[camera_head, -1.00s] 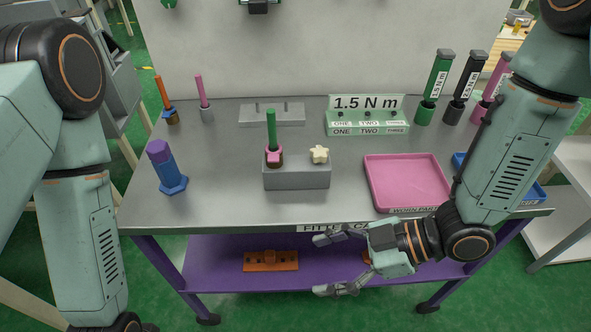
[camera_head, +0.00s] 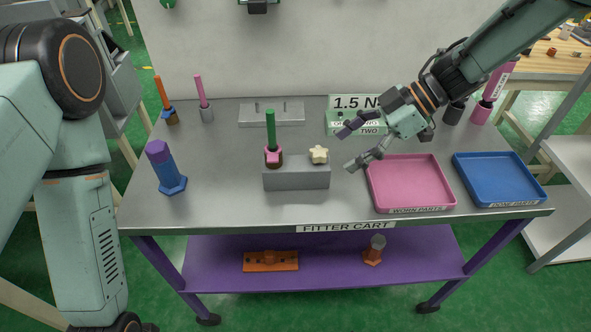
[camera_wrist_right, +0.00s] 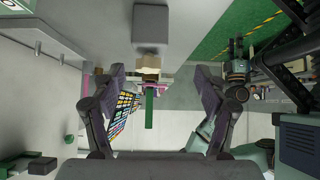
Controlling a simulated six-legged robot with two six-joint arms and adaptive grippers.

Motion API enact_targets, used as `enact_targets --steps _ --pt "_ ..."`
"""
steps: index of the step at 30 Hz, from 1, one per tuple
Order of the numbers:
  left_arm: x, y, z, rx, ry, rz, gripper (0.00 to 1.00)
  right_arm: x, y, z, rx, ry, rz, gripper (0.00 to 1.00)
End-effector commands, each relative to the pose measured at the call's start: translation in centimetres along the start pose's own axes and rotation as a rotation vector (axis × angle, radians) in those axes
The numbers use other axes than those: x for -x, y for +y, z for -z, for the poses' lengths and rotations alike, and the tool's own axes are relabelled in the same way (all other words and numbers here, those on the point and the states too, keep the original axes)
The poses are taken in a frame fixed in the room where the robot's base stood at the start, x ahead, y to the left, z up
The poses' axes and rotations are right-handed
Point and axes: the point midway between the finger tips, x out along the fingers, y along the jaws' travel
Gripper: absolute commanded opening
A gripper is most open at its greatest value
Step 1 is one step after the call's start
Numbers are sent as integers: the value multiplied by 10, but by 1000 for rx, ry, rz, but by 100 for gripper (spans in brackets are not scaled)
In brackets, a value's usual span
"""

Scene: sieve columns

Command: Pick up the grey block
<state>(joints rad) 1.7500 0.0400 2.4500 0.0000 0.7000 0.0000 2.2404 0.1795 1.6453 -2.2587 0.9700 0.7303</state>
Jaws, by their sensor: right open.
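The grey block (camera_head: 296,179) stands at the middle front of the grey cart top. A green rod (camera_head: 271,128) with a pink and brown collar (camera_head: 273,157) stands on its left part, and a cream star-shaped knob (camera_head: 319,154) is on its right part. The block (camera_wrist_right: 152,24) also shows at the top of the right wrist view, beyond the knob (camera_wrist_right: 149,72) and rod (camera_wrist_right: 149,110). My right gripper (camera_head: 349,148) is open and empty, to the right of the block and apart from it; its fingers (camera_wrist_right: 158,82) frame the wrist view. My left arm shows, but its gripper is out of view.
A pink tray (camera_head: 373,192) and a blue tray (camera_head: 540,200) lie at the right. A green 1.5 N m stand (camera_head: 340,118) is partly behind my right gripper. A slotted grey holder (camera_head: 272,116) stands behind the block. A blue and purple bolt (camera_head: 167,170) stands left.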

Motion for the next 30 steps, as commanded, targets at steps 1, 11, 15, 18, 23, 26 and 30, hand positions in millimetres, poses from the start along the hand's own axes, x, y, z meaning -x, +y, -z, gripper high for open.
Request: enact_targets --steps 1,11,15,18,23,26,30 --pt "0 0 0 0 0 0 40 1 7 1 -11 -15 -8 74" --pt "0 0 0 0 0 0 40 -32 14 0 -41 -34 -16 74" --pt "0 0 0 0 0 0 40 -54 15 0 -39 -33 -16 74" --pt "0 0 0 0 0 0 40 -62 16 0 -38 -31 -18 74" --pt "0 0 0 0 0 0 40 -73 16 -1 -39 -31 -18 74" --pt "0 0 0 0 0 0 40 -88 15 -2 -38 -33 -16 74" --pt "0 0 0 0 0 0 40 -107 16 -3 -38 -32 -19 74"
